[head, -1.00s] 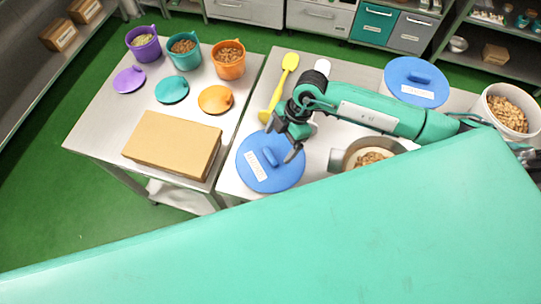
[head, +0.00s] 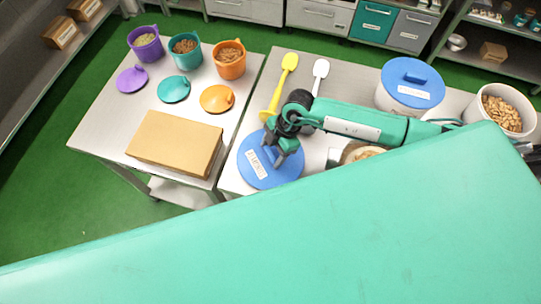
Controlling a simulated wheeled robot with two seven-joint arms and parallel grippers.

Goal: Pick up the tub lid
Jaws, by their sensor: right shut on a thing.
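A round blue tub lid (head: 258,173) with a white label lies at the front left of the right-hand steel table. My right gripper (head: 277,157) is over it, shut on the lid's raised handle, which the fingers mostly hide. I cannot tell whether the lid is lifted at all. A second blue lid (head: 413,75) with a label sits on a white tub (head: 396,106) at the back right. My left gripper is not in view.
An open white tub (head: 482,102) of nuts stands at the far right. A yellow spatula (head: 283,82) and a white one (head: 319,75) lie behind my right gripper. A cardboard box (head: 174,142) lies on the left table (head: 112,125). A pan (head: 347,156) is partly hidden by my body.

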